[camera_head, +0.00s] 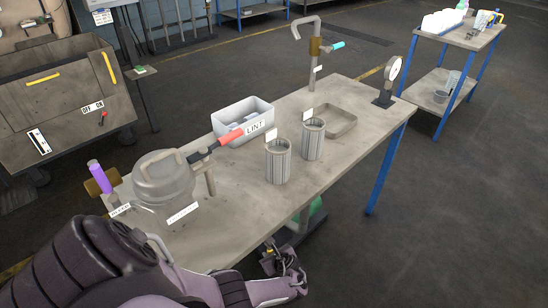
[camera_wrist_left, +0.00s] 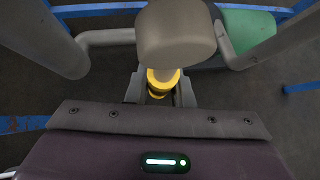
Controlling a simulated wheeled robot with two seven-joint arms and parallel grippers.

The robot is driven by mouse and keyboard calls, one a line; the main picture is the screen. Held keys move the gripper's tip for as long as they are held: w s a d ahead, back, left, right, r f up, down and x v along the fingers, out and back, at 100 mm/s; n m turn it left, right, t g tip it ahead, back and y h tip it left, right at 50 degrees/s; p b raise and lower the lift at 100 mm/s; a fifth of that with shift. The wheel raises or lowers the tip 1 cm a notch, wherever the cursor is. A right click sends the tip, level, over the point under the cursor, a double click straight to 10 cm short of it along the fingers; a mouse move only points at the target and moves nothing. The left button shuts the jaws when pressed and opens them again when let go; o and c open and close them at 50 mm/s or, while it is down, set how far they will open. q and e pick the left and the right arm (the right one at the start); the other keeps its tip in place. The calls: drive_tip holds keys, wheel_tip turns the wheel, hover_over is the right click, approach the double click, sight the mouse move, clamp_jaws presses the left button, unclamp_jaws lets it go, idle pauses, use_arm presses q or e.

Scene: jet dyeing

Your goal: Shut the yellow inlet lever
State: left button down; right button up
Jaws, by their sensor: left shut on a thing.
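The yellow inlet lever (camera_wrist_left: 162,82) shows in the left wrist view as a short yellow piece between my fingers, with a grey rounded body just above it. My left gripper (camera_wrist_left: 160,92) is shut on this yellow piece. In the head view my left gripper (camera_head: 272,260) is low, beside and below the table's front edge. Only a speck of yellow shows there, so the lever's angle is hard to tell. Most of the lever is hidden by the fingers and the grey body. My right gripper is in neither view.
The table (camera_head: 235,222) carries a lidded grey vessel (camera_head: 163,178), a red-handled lever (camera_head: 230,137), a purple handle (camera_head: 97,172), a white bin (camera_head: 230,112) and two ribbed cups (camera_head: 278,162). Grey pipes (camera_wrist_left: 108,37) and a green object (camera_wrist_left: 248,32) lie close to my left gripper.

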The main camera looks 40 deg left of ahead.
use_arm(q)
drive_tip(key=shift+s+g, duration=0.4)
drive_tip(key=shift+s, duration=0.1)
drive_tip(key=shift+s+f, duration=0.1)
drive_tip(key=c, duration=1.3)
unclamp_jaws()
drive_tip(key=shift+d+r+p, duration=0.25)
drive_tip(key=shift+r+p, duration=0.25)
drive_tip(key=shift+p, duration=0.1)
drive_tip(key=p+v, duration=0.4)
drive_tip(key=v, duration=0.2)
drive_tip(key=shift+s+d+r, duration=0.1)
drive_tip(key=shift+d+r, duration=0.05)
drive_tip(key=shift+d, duration=0.2)
